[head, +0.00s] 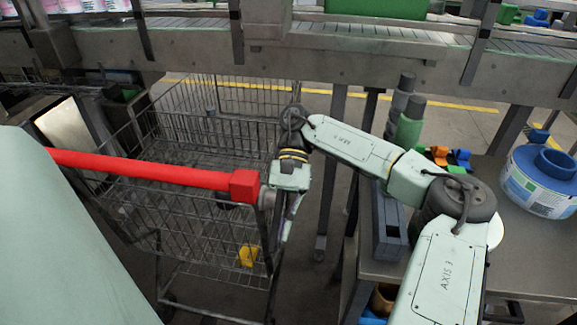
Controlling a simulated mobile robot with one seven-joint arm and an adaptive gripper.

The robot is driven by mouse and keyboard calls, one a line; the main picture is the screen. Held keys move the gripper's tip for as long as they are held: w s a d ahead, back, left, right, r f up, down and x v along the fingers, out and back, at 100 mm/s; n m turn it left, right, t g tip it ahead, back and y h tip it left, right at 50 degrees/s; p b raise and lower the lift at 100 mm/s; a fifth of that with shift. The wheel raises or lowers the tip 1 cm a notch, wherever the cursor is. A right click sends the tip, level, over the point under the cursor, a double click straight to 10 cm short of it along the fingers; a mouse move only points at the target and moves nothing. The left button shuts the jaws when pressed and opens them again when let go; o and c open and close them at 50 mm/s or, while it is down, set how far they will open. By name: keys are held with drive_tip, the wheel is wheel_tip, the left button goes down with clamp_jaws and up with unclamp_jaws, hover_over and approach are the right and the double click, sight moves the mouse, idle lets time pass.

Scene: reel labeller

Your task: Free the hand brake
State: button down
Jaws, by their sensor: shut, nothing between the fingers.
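A wire cart (190,140) stands left of my arm, with a thick red bar (150,172) along its near side. The bar ends in a red block (244,186) beside my wrist. A small yellow part (248,256) sits low on the cart, below that block; I cannot tell for sure which part is the hand brake. My gripper (285,238) points down at the cart's right end, right of the red block and above and right of the yellow part. It is shut and empty. Whether it touches the cart cannot be told.
A grey conveyor frame (370,58) crosses the back, with legs reaching the floor. At right, a metal table (520,255) holds a blue and white tub (542,178) and small coloured parts. Green and grey bottles (410,122) stand behind my forearm.

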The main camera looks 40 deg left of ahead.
drive_tip(key=v, duration=0.7)
drive_tip(key=shift+w+r, duration=0.1)
idle(0.7)
